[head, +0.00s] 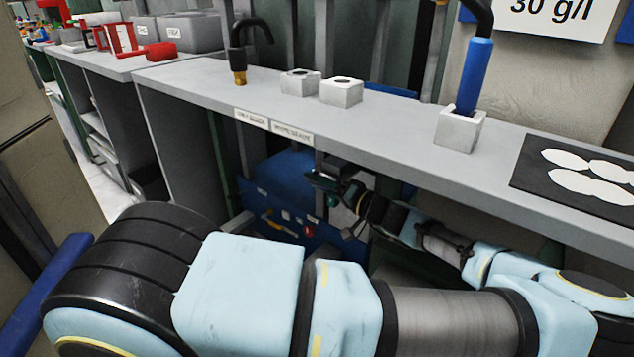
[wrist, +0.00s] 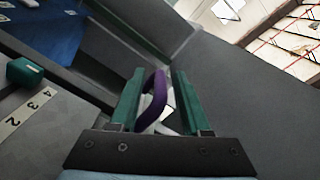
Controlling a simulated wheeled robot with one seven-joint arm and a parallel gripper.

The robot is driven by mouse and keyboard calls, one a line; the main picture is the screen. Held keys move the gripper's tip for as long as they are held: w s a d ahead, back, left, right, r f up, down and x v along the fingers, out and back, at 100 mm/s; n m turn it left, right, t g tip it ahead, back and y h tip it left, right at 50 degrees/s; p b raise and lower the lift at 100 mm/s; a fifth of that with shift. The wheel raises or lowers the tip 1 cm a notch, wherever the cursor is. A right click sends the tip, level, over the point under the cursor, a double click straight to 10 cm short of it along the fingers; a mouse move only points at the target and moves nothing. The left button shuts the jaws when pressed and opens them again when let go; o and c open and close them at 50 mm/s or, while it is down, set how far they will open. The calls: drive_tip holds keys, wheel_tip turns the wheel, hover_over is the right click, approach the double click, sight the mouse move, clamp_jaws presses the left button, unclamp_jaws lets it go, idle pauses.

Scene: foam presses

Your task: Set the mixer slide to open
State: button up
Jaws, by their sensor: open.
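My gripper (wrist: 159,82) is open, with its two green fingers pointing away from the wrist camera. A purple curved handle (wrist: 152,98) shows between the fingers in the wrist view; I cannot tell whether either finger touches it. A green block (wrist: 25,72) sits at the left of the wrist view, beside a pale numbered strip (wrist: 28,112). No label names the mixer slide, so I cannot tell which part it is. In the head view my gripper (head: 334,188) is below the bench edge, in front of a blue machine (head: 285,180), and hides part of it.
The grey bench (head: 390,125) runs above my gripper. It carries white blocks (head: 341,91), a blue-handled tool in a white holder (head: 459,129) and a black mat (head: 540,176) with white ovals. Two label plates (head: 291,132) are on its front edge. Grey panels flank my fingers in the wrist view.

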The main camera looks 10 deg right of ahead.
drive_tip(key=shift+a, duration=0.1)
drive_tip(key=shift+w, duration=0.1)
drive_tip(key=c, duration=0.7)
drive_tip(key=shift+r, duration=0.1)
clamp_jaws()
drive_tip(key=shift+r, duration=0.15)
idle(0.4)
